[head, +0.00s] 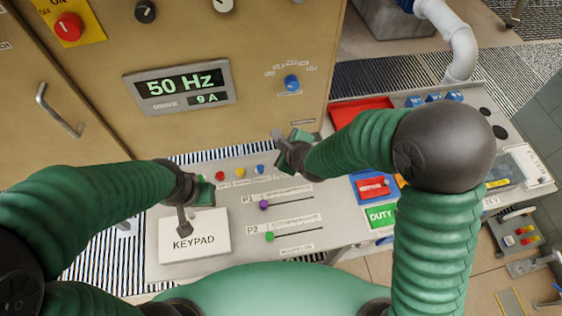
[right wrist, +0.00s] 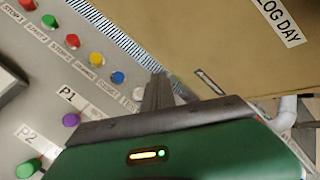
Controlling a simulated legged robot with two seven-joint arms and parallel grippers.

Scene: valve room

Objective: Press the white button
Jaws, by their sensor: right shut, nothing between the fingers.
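A row of small buttons sits on the grey console: red (head: 240,171), yellow (head: 260,168) and, in the right wrist view, green (right wrist: 50,21) and blue (right wrist: 118,78). The row runs toward my right gripper (head: 277,138), whose dark fingers are shut and empty. In the right wrist view the fingertips (right wrist: 157,84) are just beyond the blue button.
P1 slider with a purple knob (head: 264,205) and P2 slider with a green knob (head: 269,237) lie in front of the row. A tan cabinet (head: 200,125) with a 50 Hz display (head: 180,85) rises behind. A red tray (head: 361,110) is at right.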

